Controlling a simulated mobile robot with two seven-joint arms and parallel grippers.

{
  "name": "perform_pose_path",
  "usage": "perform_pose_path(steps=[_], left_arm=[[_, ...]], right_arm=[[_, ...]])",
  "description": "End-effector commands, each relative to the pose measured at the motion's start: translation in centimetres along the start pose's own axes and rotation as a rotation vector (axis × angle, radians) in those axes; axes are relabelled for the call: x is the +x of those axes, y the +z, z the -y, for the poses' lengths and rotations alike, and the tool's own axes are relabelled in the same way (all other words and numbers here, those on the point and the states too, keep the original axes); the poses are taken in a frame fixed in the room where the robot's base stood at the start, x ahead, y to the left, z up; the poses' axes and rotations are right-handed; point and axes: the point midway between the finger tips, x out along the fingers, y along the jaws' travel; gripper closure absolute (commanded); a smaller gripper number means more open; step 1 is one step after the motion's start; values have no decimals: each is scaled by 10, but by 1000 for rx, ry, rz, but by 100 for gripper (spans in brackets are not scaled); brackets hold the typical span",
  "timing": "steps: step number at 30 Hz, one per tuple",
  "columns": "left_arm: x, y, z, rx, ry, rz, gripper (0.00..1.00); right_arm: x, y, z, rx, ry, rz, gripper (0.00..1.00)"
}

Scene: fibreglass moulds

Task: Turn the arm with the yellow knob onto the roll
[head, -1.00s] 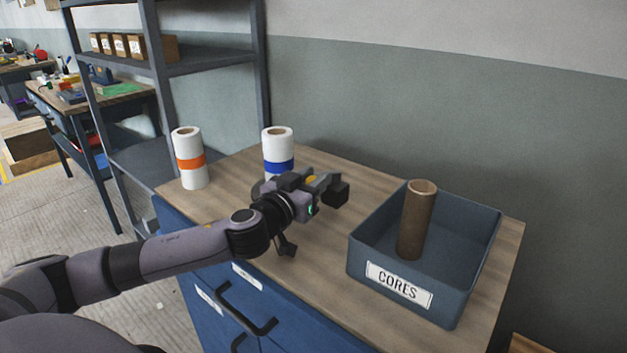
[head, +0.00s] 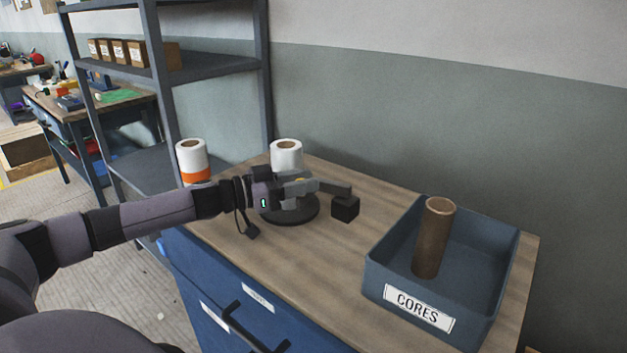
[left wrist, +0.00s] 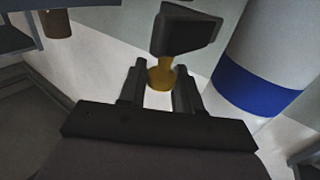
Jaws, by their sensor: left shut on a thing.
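In the left wrist view the yellow knob (left wrist: 162,74) sits between the two fingertips, under a dark block-ended arm (left wrist: 185,30). My left gripper (left wrist: 160,88) is shut on the knob. The white roll with the blue band (head: 286,155) stands upright on a round dark base (head: 295,217), behind the gripper. Its band (left wrist: 255,88) shows in the left wrist view but is hidden in the head view. I cannot tell whether the arm touches the roll.
A blue-grey CORES bin (head: 376,270) with a brown core (head: 434,238) stands at the right. Bare worktop (head: 345,255) lies between base and bin. A shelf rack (head: 215,67) stands behind.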

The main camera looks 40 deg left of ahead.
Motion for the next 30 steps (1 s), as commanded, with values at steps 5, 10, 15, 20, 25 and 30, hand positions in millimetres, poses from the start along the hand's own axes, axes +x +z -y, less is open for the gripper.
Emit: perform_pose_path(steps=[5,10,15,20,25,30], left_arm=[[-7,0,10,3,56,2,100],[-10,1,14,1,90,2,100],[-10,1,16,1,106,3,100],[-11,2,16,0,110,4,100],[-10,2,15,0,110,4,100],[-10,2,15,0,110,3,50]], right_arm=[[-1,-1,0,0,0,0,57],[-1,-2,0,0,0,0,57],[-1,-2,0,0,0,0,57],[-2,-2,0,0,0,0,57],[-2,-2,0,0,1,0,57],[-2,-2,0,0,1,0,57]])
